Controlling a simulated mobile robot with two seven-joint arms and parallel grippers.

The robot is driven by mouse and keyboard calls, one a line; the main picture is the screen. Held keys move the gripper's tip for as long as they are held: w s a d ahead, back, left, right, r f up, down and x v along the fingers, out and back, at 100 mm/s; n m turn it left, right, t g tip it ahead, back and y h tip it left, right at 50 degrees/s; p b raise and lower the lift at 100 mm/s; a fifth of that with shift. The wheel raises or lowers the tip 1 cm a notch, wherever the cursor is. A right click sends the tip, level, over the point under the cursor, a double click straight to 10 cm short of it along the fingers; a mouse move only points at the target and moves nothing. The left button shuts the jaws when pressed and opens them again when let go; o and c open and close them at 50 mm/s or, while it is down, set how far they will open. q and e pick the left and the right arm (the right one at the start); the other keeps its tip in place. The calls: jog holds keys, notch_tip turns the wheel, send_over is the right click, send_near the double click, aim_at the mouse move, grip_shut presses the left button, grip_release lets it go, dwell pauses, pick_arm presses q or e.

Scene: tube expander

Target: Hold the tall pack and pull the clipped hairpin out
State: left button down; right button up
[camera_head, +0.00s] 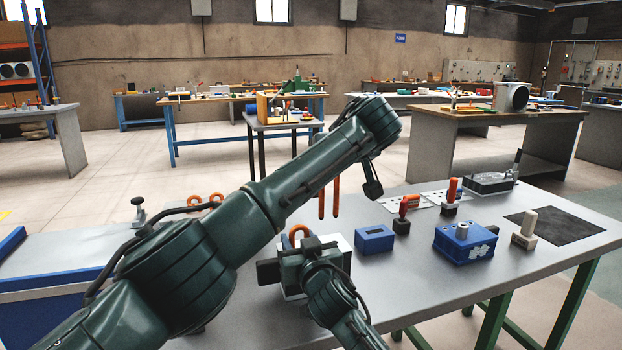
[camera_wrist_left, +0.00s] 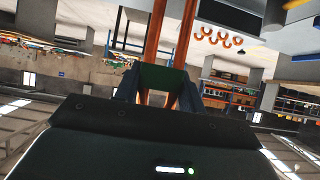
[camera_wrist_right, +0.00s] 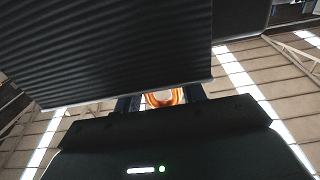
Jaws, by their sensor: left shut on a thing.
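An orange-red hairpin hangs in the head view with two long straight legs (camera_head: 322,202) below my left arm. My left gripper is hidden behind the arm there. In the left wrist view, my left gripper (camera_wrist_left: 160,95) is shut on the hairpin (camera_wrist_left: 185,38). My right gripper (camera_head: 308,262) is low at the pale pack (camera_head: 342,243), partly covering it. An orange bend (camera_head: 299,232) shows at the pack's top. In the right wrist view, the dark ribbed pack (camera_wrist_right: 110,50) fills the upper left. The right fingers (camera_wrist_right: 162,104) stand apart, an orange bend (camera_wrist_right: 163,96) between them; their grip is unclear.
A blue slotted block (camera_head: 375,239), a blue box (camera_head: 464,244) and upright-handled tools (camera_head: 403,215) stand on the grey bench to the right. More orange bends (camera_head: 206,199) show behind my left arm. The bench front right is clear.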

jog(key=o, duration=0.7)
jog(key=shift+c, duration=0.2)
jog(key=shift+o, duration=0.4)
jog(key=o, duration=0.7)
jog(key=shift+c, duration=0.2)
